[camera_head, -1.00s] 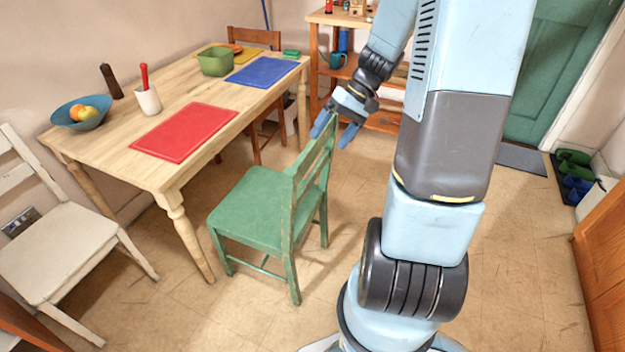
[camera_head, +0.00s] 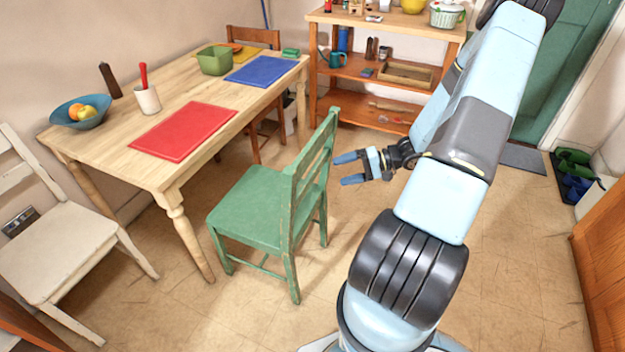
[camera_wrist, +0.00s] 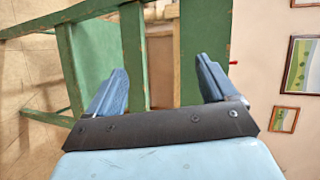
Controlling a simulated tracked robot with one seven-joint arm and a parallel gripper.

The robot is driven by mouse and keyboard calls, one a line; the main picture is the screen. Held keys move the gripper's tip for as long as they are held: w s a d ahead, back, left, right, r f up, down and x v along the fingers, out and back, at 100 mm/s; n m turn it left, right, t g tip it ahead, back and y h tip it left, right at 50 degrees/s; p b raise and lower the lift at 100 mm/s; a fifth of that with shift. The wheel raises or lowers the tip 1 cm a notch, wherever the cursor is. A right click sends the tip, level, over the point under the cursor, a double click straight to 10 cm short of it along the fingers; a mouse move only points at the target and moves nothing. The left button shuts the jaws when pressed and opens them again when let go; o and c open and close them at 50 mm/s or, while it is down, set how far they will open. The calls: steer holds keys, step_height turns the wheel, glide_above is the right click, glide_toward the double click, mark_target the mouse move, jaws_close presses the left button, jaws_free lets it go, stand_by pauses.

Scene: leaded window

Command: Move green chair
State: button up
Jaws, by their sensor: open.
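The green chair (camera_head: 262,204) stands upright on the tiled floor beside the wooden table. Its seat points left toward the table and its slatted back is on the right. My gripper (camera_head: 343,169) is to the right of the chair back, pointing left toward it, at about slat height. Its blue fingers are spread and empty. In the wrist view, my gripper (camera_wrist: 160,66) has green wood of the chair (camera_wrist: 133,50) lying beyond and between the fingers. A small gap seems to separate the fingers from the chair; exact depth is hard to tell.
The table (camera_head: 110,133) holds a red mat (camera_head: 184,132), a blue mat (camera_head: 262,71), a green bin (camera_head: 215,61) and a fruit bowl (camera_head: 81,113). A white chair (camera_head: 60,250) is at left, a wooden shelf (camera_head: 390,70) behind. The floor right of the green chair is open.

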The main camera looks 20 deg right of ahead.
mark_target(313, 178)
steer(key=d+f+m+t, duration=0.45)
steer(key=f+t, duration=0.35)
steer(key=f, duration=0.3)
steer(key=shift+m+h, duration=0.25)
steer(key=shift+h, duration=0.15)
steer(key=x, duration=1.7)
jaws_close()
